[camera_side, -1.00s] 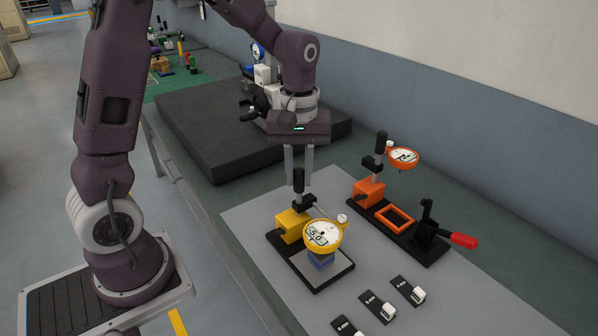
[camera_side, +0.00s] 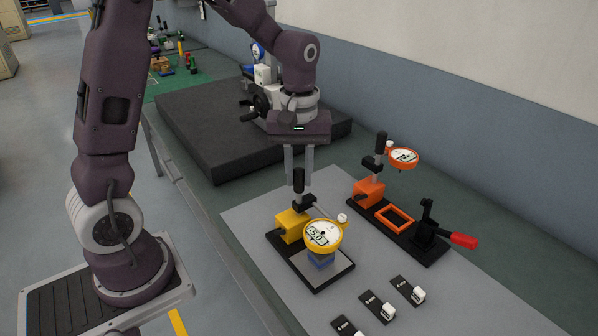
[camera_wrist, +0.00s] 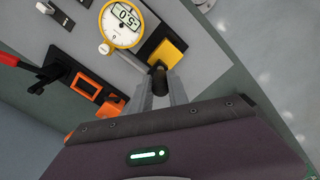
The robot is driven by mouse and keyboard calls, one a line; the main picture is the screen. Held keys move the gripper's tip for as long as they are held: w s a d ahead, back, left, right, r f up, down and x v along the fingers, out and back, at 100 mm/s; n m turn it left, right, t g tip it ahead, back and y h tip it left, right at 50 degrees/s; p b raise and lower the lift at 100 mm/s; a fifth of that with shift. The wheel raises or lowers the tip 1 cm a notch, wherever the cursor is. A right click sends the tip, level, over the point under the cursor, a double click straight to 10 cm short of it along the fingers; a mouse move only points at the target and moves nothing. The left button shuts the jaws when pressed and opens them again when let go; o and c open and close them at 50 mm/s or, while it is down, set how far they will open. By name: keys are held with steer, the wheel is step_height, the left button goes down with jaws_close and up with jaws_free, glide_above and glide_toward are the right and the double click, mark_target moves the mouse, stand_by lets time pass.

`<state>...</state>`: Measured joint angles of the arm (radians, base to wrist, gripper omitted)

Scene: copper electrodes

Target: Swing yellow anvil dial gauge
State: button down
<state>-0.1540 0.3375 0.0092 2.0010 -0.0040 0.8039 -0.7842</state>
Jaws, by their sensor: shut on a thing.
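The yellow dial gauge (camera_side: 323,235) sits on an arm from a black post, over a small blue block (camera_side: 320,259) on a black base plate with a grey top (camera_side: 328,273). Its yellow block (camera_side: 292,225) stands at the back of that base. The dial appears to read 5.0, and it also shows in the wrist view (camera_wrist: 121,24). My gripper (camera_side: 299,184) points down and is shut on the black post top (camera_side: 299,178) of the yellow stand. The post top shows between the fingers in the wrist view (camera_wrist: 159,80).
An orange dial gauge stand (camera_side: 369,190) with an orange frame (camera_side: 394,219) and a red-handled clamp (camera_side: 463,240) stands to the right. Several small black labelled plates (camera_side: 378,306) lie in front on the grey mat (camera_side: 440,298). A large black slab (camera_side: 205,125) lies behind.

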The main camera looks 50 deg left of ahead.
steer(key=shift+n, duration=0.3)
steer(key=n, duration=0.4)
steer(key=shift+w, duration=0.1)
steer(key=n, duration=0.4)
steer(key=shift+w+n, duration=0.1)
steer(key=shift+n, duration=0.2)
steer(key=n, duration=0.8)
steer(key=shift+w, duration=0.1)
steer(key=shift+n, duration=0.5)
steer(key=c, duration=1.3)
jaws_free()
steer(key=shift+o, duration=0.2)
